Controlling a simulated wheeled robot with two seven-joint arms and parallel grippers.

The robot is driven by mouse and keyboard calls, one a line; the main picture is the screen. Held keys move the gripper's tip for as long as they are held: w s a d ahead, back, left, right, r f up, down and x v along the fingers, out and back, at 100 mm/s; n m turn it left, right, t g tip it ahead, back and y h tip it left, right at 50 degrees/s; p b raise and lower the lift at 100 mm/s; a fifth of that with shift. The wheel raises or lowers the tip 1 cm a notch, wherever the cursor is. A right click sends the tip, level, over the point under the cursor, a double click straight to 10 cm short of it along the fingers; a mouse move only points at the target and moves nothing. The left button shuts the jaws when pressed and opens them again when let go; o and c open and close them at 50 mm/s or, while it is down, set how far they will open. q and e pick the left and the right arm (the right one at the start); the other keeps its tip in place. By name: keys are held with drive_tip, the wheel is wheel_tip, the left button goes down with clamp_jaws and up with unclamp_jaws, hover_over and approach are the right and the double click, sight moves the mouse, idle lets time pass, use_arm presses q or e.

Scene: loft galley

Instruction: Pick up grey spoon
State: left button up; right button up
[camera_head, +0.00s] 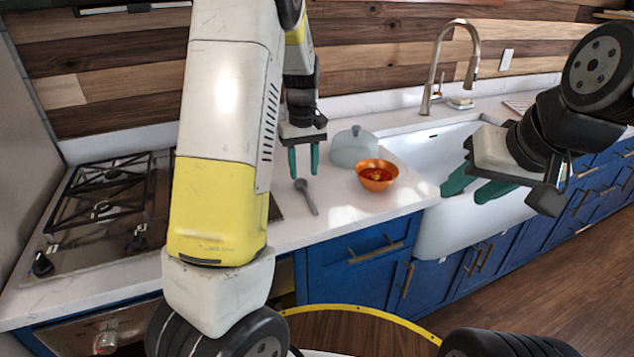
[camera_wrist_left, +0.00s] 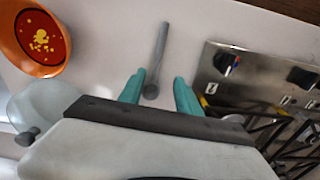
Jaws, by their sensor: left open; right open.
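The grey spoon (camera_head: 307,196) lies on the white countertop, left of the orange bowl, in the head view. In the left wrist view the spoon (camera_wrist_left: 157,60) lies lengthwise, its round end close to the gap between the fingertips. My left gripper (camera_head: 303,172) is open with teal fingers pointing down, above the counter just behind the spoon. Its fingertips also show in the left wrist view (camera_wrist_left: 158,80), one on each side of the spoon's line, with nothing held. My right gripper (camera_head: 466,193) is open and empty, in front of the sink at the right.
An orange bowl (camera_head: 377,175) with red contents stands right of the spoon. A grey-green lidded dish (camera_head: 353,147) is behind it. A gas stove (camera_head: 107,205) is to the left. The white sink (camera_head: 430,160) and faucet (camera_head: 446,62) are at the right. Counter in front of the spoon is clear.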

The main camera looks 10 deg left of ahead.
sight(307, 193)
use_arm(q)
drive_tip(key=f, duration=0.7)
drive_tip(key=shift+w+d+f, duration=0.2)
drive_tip(key=shift+w+d, duration=0.05)
drive_tip(key=shift+w, duration=0.05)
clamp_jaws()
